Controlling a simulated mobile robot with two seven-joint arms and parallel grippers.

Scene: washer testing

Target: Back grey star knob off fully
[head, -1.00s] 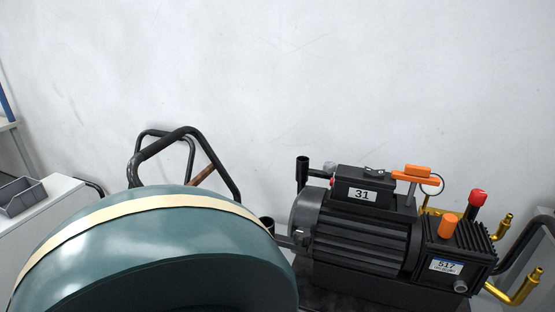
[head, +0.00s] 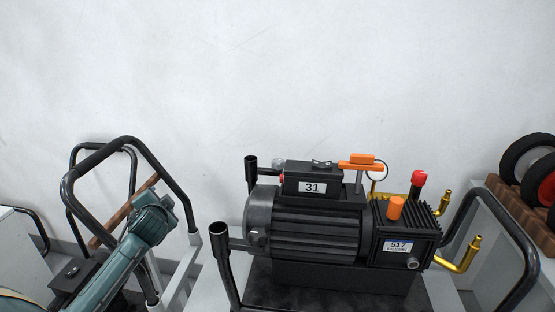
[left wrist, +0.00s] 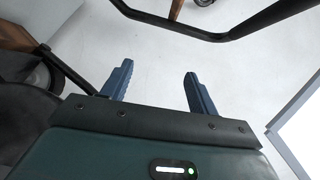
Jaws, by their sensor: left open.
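A black pump machine (head: 310,225) with labels 31 and 517 stands at the centre right of the head view. A small grey knob (head: 278,163), which may be the star knob, shows at the machine's back left; its shape is too small to make out. My left gripper (left wrist: 158,82) is open and empty in the left wrist view, its two blue fingers apart over pale floor. My teal left arm shows at the lower left of the head view, well left of the pump; its fingers cannot be made out there. My right gripper is in neither view.
A black tubular cart handle (head: 130,145) rises at the left. Another black handle (head: 535,270) stands right of the pump. An orange lever (head: 360,163), an orange cap (head: 396,208), a red knob (head: 419,178) and brass pipes (head: 462,262) stick out. Wheels (head: 530,160) lie at far right.

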